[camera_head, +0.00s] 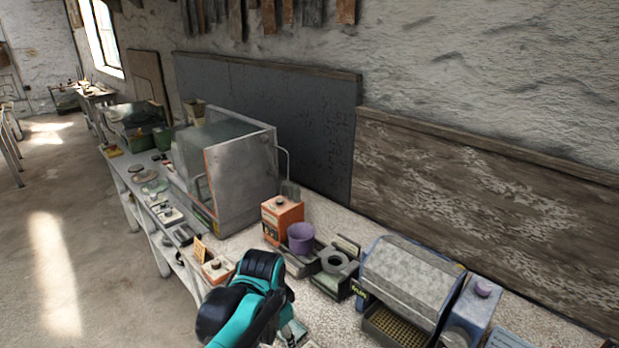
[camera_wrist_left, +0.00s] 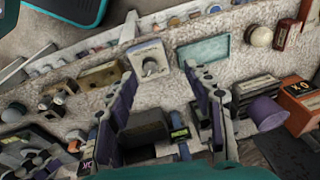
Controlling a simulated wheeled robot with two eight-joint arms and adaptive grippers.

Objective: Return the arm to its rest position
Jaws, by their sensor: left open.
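My left arm (camera_head: 245,305), teal and black, comes in from the bottom of the head view and reaches over the front of the bench. Its gripper is mostly hidden by the arm there; only a grey part shows at the bottom edge. In the left wrist view my left gripper (camera_wrist_left: 160,72) is open, its two dark fingers apart with nothing held between them. A white box with a knob (camera_wrist_left: 151,63) lies beyond the fingertips. A pale sphere (camera_wrist_left: 261,36) sits at the upper right of that view. My right gripper is not in view.
The bench (camera_head: 325,316) is crowded. A purple cup (camera_head: 300,237), an orange box (camera_head: 281,217), a large metal case (camera_head: 240,175) and a grey machine (camera_head: 412,282) stand near my arm. A wall is behind. Open floor (camera_head: 95,255) lies left of the bench.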

